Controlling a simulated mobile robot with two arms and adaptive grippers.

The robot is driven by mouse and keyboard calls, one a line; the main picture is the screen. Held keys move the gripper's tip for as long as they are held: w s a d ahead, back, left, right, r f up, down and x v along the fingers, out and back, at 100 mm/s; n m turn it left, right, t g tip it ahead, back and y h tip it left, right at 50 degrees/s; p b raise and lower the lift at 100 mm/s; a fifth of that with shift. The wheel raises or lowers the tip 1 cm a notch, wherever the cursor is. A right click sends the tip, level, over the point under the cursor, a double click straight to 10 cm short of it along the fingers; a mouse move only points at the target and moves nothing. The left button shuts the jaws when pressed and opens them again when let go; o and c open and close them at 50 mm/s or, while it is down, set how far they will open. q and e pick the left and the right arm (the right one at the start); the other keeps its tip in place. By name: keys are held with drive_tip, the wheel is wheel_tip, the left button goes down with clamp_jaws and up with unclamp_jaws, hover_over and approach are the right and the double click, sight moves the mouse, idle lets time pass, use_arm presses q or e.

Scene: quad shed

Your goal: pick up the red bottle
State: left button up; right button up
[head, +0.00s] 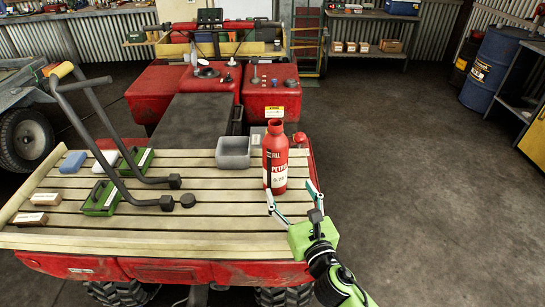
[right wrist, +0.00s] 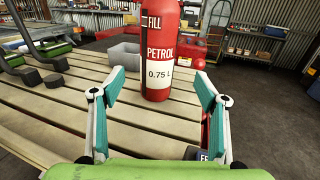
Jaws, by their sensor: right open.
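The red bottle (head: 275,158) stands upright on the slatted wooden deck (head: 225,229), near its right edge. Its label reads petrol. In the right wrist view the red bottle (right wrist: 160,40) stands just beyond the fingertips, with its top cut off. My right gripper (head: 294,197) is open and empty, in front of the bottle and pointing at it. In the right wrist view the two teal fingers of the right gripper (right wrist: 158,85) are spread wide with the bottle ahead between them. My left gripper does not show.
A grey open box (head: 233,153) stands just left of the bottle. Black handlebars (head: 115,150) rise over the deck's left part, beside green boxes (head: 103,198). Red vehicle boxes (head: 272,95) stand behind. The floor to the right is clear.

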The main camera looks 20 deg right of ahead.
sight(279, 168)
drive_tip(key=w+p, duration=0.1)
drive_tip(key=w, duration=0.5)
drive_tip(key=shift+w+r, duration=0.15)
drive_tip(key=shift+w, duration=0.05)
drive_tip(key=shift+w+a+r, duration=0.1)
drive_tip(key=shift+w+r, duration=0.15)
drive_tip(key=shift+w, duration=0.25)
drive_tip(key=w, duration=0.1)
drive_tip(key=w+p, duration=0.1)
drive_tip(key=w, duration=0.1)
drive_tip(key=shift+w+a+r, duration=0.15)
drive_tip(key=shift+a+r, duration=0.05)
drive_tip(key=shift+w+f, duration=0.15)
drive_tip(key=shift+w, duration=0.4)
drive_tip(key=shift+s, duration=0.1)
drive_tip(key=c, duration=1.3)
